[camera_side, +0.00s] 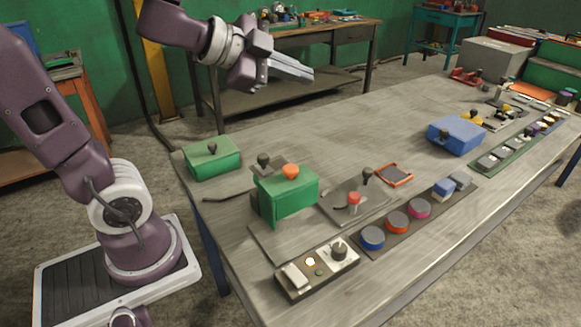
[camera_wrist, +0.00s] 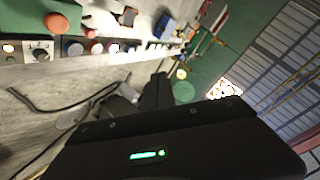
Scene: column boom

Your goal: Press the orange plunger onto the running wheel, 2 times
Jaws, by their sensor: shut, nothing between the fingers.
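The orange plunger (camera_side: 291,171) is a round knob on top of a green housing (camera_side: 288,196) on the near part of the table. A dark knob stands beside it. The plunger also shows at the upper left of the wrist view (camera_wrist: 55,22). No wheel can be made out; whether one is inside the housing, I cannot tell. My gripper (camera_side: 306,75) is shut and empty, raised in the air behind and above the housing, well apart from the plunger. Its fingers look dark in the wrist view (camera_wrist: 156,92).
A control box (camera_side: 317,270) with a dial and a lit lamp sits in front of the housing. A plate with a red knob (camera_side: 355,198), coloured round pads (camera_side: 397,222), a green box (camera_side: 212,158) and a blue box (camera_side: 456,134) stand around. The table's middle is bare.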

